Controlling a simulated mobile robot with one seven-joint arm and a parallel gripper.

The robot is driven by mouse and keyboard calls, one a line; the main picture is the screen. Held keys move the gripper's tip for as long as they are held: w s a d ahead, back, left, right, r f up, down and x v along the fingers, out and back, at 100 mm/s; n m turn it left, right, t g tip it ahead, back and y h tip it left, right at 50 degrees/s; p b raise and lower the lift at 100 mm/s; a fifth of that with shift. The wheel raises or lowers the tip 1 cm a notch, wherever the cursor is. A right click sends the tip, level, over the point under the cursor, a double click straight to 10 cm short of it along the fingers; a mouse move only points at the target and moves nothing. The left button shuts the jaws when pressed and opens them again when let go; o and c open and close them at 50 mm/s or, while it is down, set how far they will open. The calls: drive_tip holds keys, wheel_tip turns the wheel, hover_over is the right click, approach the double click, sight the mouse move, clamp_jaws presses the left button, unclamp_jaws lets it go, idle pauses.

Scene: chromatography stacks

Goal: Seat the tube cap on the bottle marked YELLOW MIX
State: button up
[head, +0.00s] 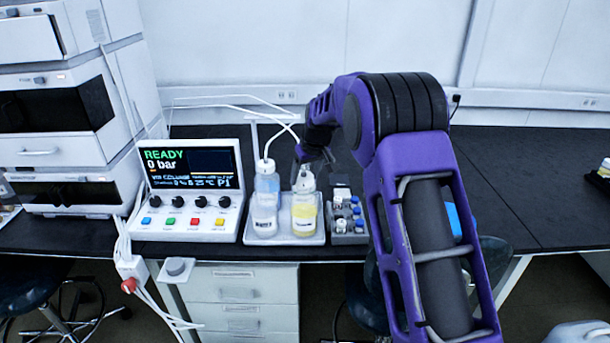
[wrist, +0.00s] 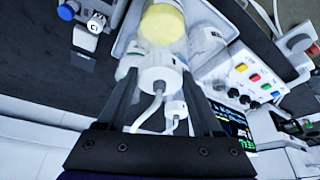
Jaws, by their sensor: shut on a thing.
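The bottle with yellow liquid (head: 304,215) stands at the front right of a white tray (head: 285,240); its label is too small to read. It also shows in the wrist view (wrist: 163,24). My gripper (wrist: 160,76) is shut on the white tube cap (wrist: 158,82), with one finger on each side and the tube running back between the fingers. The cap is in line with the yellow bottle's top. I cannot tell whether it touches the neck or sits just above it. In the head view, my arm partly hides my gripper (head: 306,168).
A pale blue bottle (head: 266,184) with its own capped tube stands left of the yellow bottle, behind a clear bottle (head: 264,220). A vial rack (head: 348,222) is close on the right. The control box (head: 188,190) stands left.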

drive_tip(key=shift+f, duration=0.15)
drive_tip(key=shift+f+b, duration=0.65)
drive_tip(key=shift+f, duration=0.2)
drive_tip(key=shift+f, duration=0.15)
drive_tip(key=shift+f+b, duration=0.3)
drive_tip(key=o, duration=1.4)
drive_tip(key=shift+o, duration=0.2)
drive_tip(key=shift+r, duration=0.15)
